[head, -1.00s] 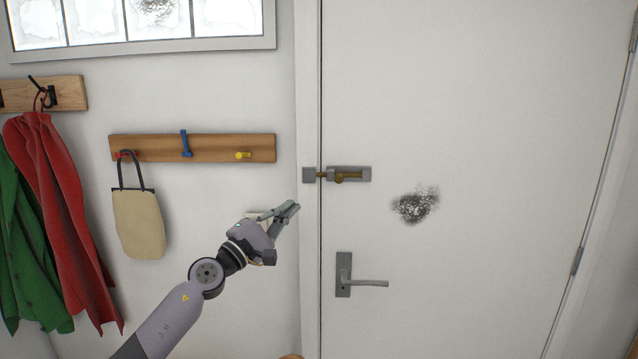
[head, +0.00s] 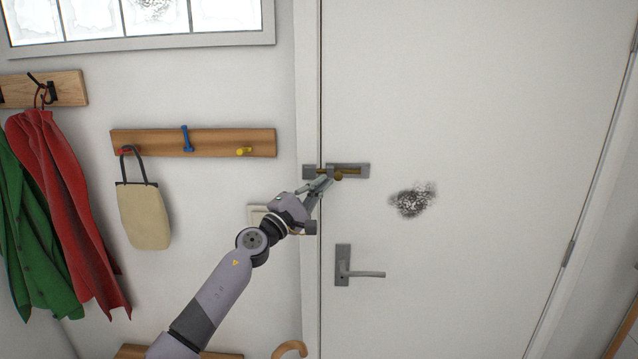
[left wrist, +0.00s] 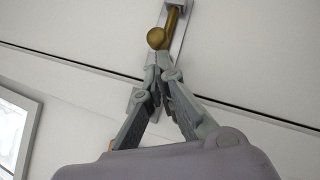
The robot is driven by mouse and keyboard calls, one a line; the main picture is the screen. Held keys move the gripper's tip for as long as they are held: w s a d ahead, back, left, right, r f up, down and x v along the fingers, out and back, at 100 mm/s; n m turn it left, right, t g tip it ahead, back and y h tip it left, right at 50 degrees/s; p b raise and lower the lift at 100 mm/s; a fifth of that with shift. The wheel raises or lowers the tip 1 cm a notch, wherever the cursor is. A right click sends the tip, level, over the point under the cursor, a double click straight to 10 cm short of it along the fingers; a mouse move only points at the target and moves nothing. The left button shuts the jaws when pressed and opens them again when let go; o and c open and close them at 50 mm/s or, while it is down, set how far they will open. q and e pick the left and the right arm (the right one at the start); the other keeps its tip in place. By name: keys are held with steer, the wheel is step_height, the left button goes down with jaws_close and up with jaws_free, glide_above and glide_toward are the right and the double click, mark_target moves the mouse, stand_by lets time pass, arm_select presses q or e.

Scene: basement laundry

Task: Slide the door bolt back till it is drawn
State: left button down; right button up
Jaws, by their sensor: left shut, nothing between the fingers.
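The door bolt (head: 356,170) is a grey plate with a brass rod and a round brass knob (head: 338,176), fixed to the white door above the lever handle. Its grey keeper (head: 308,171) is on the frame, left of the door gap. The rod appears to reach across the gap, partly hidden by my fingers. My left gripper (head: 328,182) is shut and empty, its tips just left of and below the knob. In the left wrist view the knob (left wrist: 157,38) is just beyond the closed fingertips (left wrist: 160,66); whether they touch, I cannot tell. My right gripper is out of view.
The lever handle (head: 362,274) juts out below the bolt. A light switch (head: 257,215) is behind my left wrist. A peg rail (head: 215,143) with a beige bag (head: 144,216) and hanging coats (head: 75,200) are at the left.

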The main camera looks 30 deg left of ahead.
arm_select(q)
steer(key=w+d, duration=0.1)
steer(key=d, duration=0.1)
steer(key=w+d, duration=0.1)
steer(key=shift+w+d+p, duration=0.1)
steer(key=shift+d+p, duration=0.2)
steer(key=shift+d, duration=0.05)
steer(key=shift+a+f+b, duration=0.25)
steer(key=shift+f+b, duration=0.1)
steer(key=shift+b, duration=0.2)
steer(key=b, duration=0.5)
glide_toward(348, 173)
steer(key=s+a+f, duration=0.4)
steer(key=s, duration=0.3)
steer(key=shift+w+d+r, duration=0.1)
steer(key=shift+d+r, duration=0.15)
steer(key=shift+r, duration=0.05)
